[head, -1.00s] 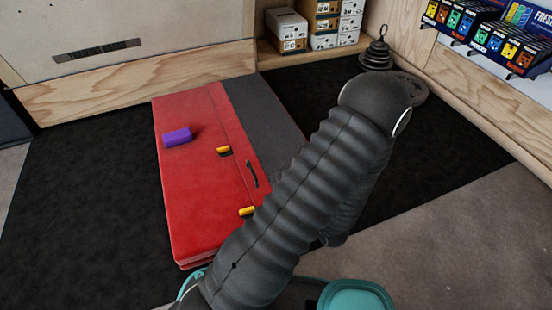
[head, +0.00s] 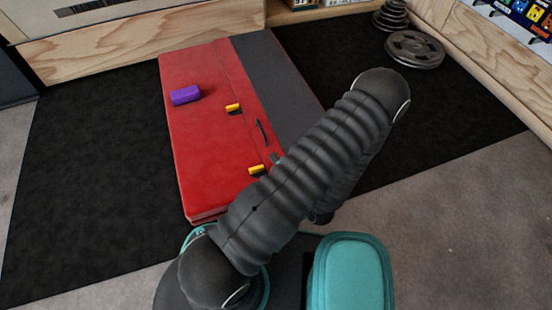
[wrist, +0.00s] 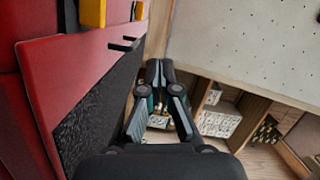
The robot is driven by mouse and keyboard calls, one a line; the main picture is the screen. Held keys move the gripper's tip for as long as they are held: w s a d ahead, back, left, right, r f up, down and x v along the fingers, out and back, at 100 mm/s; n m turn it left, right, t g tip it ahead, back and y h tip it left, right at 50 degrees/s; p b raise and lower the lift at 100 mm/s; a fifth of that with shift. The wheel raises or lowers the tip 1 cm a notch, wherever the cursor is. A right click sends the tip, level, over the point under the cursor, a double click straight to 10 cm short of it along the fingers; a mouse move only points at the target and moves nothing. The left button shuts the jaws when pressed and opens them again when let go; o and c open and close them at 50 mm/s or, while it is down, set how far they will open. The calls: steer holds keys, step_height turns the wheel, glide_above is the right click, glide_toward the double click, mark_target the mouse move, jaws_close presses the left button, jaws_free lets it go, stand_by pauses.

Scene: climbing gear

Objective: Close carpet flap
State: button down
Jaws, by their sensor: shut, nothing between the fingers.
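A red crash pad (head: 200,130) lies on dark matting in the head view, with a grey carpet strip (head: 277,75) along its right side. The strip looks like the carpet flap; how far it is folded is hard to tell. Two yellow buckles (head: 256,170) and a black handle (head: 262,132) sit near the seam. In the wrist view, red fabric (wrist: 70,60) and dark carpet (wrist: 98,115) fill the left side. My gripper (wrist: 157,72) is shut and empty, beside the carpet's right edge. My arm hides it in the head view; contact cannot be told.
A purple block (head: 186,95) lies on the pad's left part. Weight plates (head: 414,48) rest at the back right. A wooden-based wall (head: 130,45) stands behind the pad. The matting left of the pad is clear. Shelves with boxes (wrist: 218,122) show in the wrist view.

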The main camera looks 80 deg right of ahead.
steer(key=s+a+r+p, duration=0.2)
steer(key=s+a+r, duration=0.2)
steer(key=a+r, duration=0.2)
steer(key=a, duration=0.2)
steer(key=shift+s+a+r, duration=0.2)
steer(key=shift+a, duration=0.1)
stand_by(0.5)
